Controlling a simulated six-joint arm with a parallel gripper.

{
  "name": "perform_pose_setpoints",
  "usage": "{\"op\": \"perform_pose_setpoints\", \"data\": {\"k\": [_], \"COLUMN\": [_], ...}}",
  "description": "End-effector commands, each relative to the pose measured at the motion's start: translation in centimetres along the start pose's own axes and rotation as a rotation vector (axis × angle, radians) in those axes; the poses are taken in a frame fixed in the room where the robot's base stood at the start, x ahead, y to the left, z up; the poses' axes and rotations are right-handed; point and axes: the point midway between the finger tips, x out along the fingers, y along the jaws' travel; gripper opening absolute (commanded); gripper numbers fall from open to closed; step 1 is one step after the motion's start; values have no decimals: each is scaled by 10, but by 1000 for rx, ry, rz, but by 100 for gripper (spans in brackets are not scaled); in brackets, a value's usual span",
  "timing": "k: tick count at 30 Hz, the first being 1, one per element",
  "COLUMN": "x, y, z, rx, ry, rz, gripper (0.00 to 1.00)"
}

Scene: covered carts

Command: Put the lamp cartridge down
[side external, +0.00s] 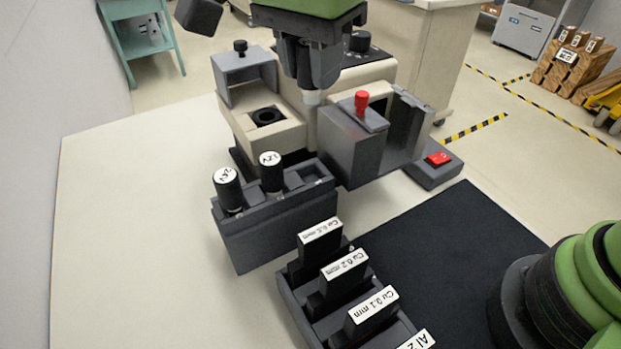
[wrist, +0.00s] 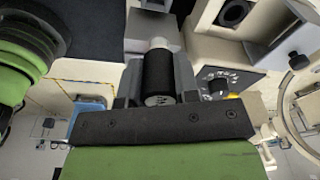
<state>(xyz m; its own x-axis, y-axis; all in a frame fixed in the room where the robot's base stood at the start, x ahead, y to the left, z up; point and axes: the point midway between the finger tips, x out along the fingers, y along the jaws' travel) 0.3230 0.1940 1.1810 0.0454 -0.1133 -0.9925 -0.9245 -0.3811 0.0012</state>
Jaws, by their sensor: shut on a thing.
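My gripper (side external: 312,78) is shut on a lamp cartridge and holds it upright above the bench apparatus. Its pale lower end (side external: 312,98) shows below the jaws in the side view. In the wrist view the cartridge (wrist: 159,72) is a black cylinder with a white tip, between the two fingers. A dark grey rack (side external: 262,222) stands in front, holding two black cartridges with white labelled tops (side external: 227,188) (side external: 271,172). Its right-hand slot (side external: 311,174) looks empty. The beige lamp housing (side external: 240,128) has a round dark socket (side external: 267,117), left of the held cartridge; its grey cover is raised.
A grey box (side external: 350,150) with a red knob (side external: 362,103) stands close right of the gripper. A red switch (side external: 438,159) is farther right. A holder with several labelled plates (side external: 345,272) stands in front, beside a black mat (side external: 445,245). The bench's left side is clear.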

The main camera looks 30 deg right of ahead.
Motion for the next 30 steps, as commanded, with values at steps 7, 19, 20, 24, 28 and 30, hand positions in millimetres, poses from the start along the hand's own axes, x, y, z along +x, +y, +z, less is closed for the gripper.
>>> {"op": "perform_pose_setpoints", "data": {"k": [7, 19, 20, 24, 28, 30], "x": [26, 33, 37, 61, 77, 84], "y": [0, 0, 0, 1, 0, 1], "z": [3, 4, 4, 7, 9, 10], "rx": [-2, -2, -2, -3, -2, -3], "ry": [-1, -1, -1, -1, -2, -1], "rz": [0, 0, 3, 4, 2, 3], "gripper": [6, 6, 6, 6, 6, 6]}}
